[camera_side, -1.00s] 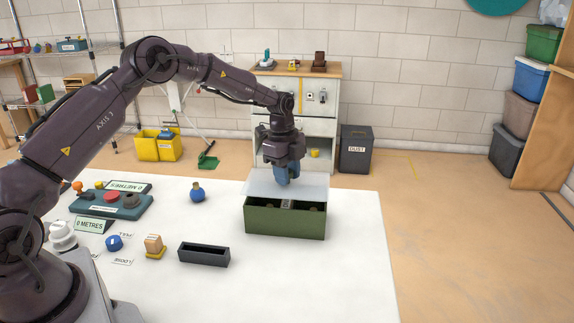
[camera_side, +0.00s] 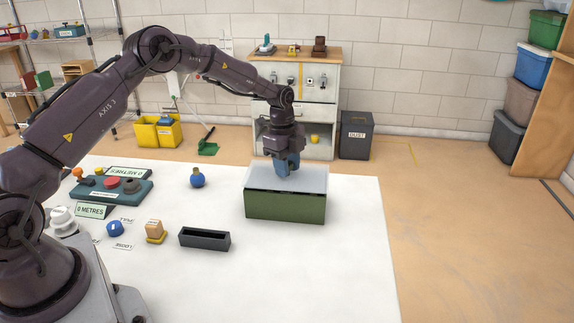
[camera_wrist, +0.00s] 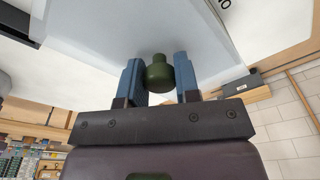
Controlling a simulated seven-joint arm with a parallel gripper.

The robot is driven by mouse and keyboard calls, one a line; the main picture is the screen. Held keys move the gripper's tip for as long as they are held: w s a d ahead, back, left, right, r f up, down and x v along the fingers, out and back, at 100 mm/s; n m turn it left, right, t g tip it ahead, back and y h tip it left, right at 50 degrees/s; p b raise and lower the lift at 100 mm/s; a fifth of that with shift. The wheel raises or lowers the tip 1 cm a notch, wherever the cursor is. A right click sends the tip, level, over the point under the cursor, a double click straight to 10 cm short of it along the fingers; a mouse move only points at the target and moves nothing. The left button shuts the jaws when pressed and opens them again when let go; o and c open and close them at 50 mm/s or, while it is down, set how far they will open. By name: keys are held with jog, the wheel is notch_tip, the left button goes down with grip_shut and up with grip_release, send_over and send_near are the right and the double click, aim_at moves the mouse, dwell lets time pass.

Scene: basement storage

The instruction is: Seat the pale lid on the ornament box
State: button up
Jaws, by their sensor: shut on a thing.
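The pale lid (camera_side: 255,178) lies level over the green ornament box (camera_side: 285,208) and covers its opening. A thin dark line runs between the lid's front edge and the box wall; I cannot tell whether it is a gap or shadow. My gripper (camera_side: 288,172) points down at the lid's middle. In the wrist view, the blue fingers of my gripper (camera_wrist: 160,80) are shut on the lid's green knob (camera_wrist: 159,74), with the pale lid (camera_wrist: 110,30) behind it. The box's inside is hidden.
On the white table (camera_side: 330,275), a dark open tray (camera_side: 205,239) lies left of the box. The table is clear in front of the box.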

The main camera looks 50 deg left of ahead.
jog(key=shift+f, duration=0.6)
dwell(1.1)
jog(key=o, duration=1.5)
jog(key=shift+r, duration=3.55)
